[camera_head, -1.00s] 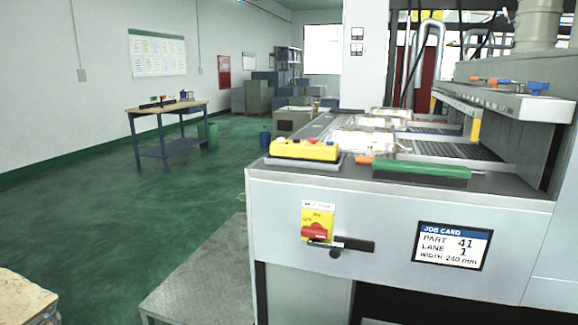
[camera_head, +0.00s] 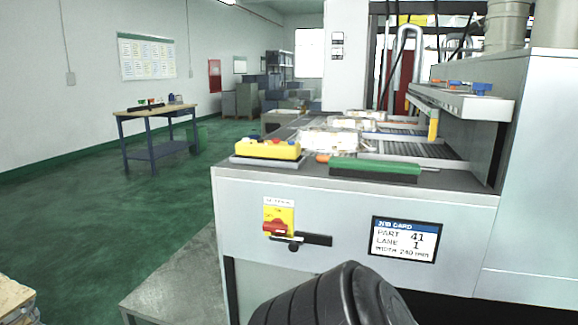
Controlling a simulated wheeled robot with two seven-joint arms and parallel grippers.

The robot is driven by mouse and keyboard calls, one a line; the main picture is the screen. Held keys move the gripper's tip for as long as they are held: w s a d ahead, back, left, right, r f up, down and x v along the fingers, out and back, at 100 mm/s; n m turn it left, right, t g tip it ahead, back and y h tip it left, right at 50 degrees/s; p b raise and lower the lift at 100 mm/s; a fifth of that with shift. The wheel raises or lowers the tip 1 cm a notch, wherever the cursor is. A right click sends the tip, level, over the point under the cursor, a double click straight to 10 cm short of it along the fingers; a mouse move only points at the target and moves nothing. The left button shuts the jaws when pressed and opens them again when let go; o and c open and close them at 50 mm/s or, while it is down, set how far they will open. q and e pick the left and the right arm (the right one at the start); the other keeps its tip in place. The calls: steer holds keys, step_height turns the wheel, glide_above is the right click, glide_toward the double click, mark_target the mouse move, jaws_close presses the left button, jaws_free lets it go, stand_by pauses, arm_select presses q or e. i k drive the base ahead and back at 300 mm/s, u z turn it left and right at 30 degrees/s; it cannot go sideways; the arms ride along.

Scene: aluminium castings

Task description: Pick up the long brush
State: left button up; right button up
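A long brush (camera_head: 375,167) with a green back and a dark lower part lies on the near top edge of the grey machine (camera_head: 455,192). An orange piece (camera_head: 322,158) shows at its left end; I cannot tell whether it belongs to the brush. A thin grey end sticks out on the right. Neither of my grippers shows. A black ribbed rounded part, likely of my arm, rises at the bottom middle, below the job card and apart from the brush.
A yellow control box (camera_head: 268,149) sits left of the brush. Castings (camera_head: 328,141) lie behind it. A ledge (camera_head: 462,103) with small orange and blue tools overhangs at right. A red-yellow switch (camera_head: 279,217) and a job card (camera_head: 404,239) are on the front. Green floor is open at left.

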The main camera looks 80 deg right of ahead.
mark_target(393, 172)
steer(key=k, duration=0.65)
steer(key=z, duration=0.9)
